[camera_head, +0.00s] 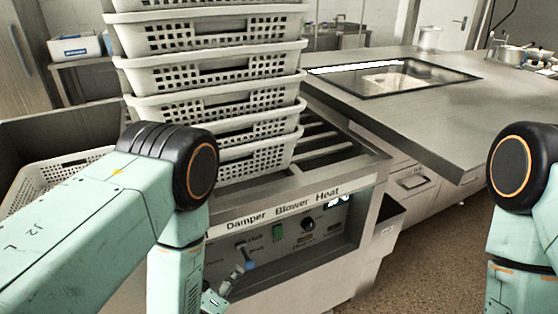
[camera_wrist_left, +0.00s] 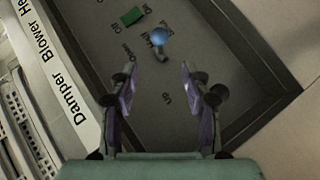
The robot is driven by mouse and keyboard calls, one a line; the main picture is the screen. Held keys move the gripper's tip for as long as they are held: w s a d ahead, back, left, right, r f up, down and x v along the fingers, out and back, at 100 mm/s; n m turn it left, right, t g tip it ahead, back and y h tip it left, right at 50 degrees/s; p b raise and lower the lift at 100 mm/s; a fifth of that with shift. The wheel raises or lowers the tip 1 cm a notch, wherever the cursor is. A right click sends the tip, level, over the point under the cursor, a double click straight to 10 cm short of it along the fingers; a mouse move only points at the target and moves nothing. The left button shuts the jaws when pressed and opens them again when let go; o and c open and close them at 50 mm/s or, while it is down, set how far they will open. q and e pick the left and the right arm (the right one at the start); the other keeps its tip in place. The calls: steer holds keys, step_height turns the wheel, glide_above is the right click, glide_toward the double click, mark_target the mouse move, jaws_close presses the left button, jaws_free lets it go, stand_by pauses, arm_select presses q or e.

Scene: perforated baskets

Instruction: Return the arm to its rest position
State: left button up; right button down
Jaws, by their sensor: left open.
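My left arm comes in from the left in the head view and bends down in front of the machine's control panel (camera_head: 340,247). Only a small part of my left gripper (camera_head: 221,292) shows there, low by the panel. In the left wrist view my left gripper (camera_wrist_left: 158,95) is open, with its two fingers apart and nothing between them. A lever with a blue knob (camera_wrist_left: 161,37) stands on the panel beyond the fingertips, apart from them; the knob also shows in the head view (camera_head: 250,265). My right arm shows at the right edge; its gripper is out of view.
A stack of white perforated baskets (camera_head: 217,80) stands on the machine's rails behind the panel. Another basket (camera_head: 42,181) lies at the left, partly behind my arm. The panel has a green switch (camera_head: 278,233) and a black knob (camera_head: 308,225). A grey counter (camera_head: 450,110) stands at the right.

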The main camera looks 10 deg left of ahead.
arm_select(q)
steer(key=s+a+f+m+g+y, duration=0.1)
steer(key=s+a+f+m+g, duration=0.2)
steer(key=s+f+m+g, duration=0.65)
steer(key=s+a+r+m+g, duration=0.1)
steer(key=s+g, duration=0.1)
steer(key=s, duration=0.6)
steer(key=s+a+r+g, duration=0.1)
steer(key=s+r, duration=0.1)
steer(key=s, duration=0.7)
steer(key=shift+s+a+m+g+y, duration=0.15)
steer(key=shift+s+m+g+y, duration=0.05)
steer(key=shift+m+g+y, duration=0.15)
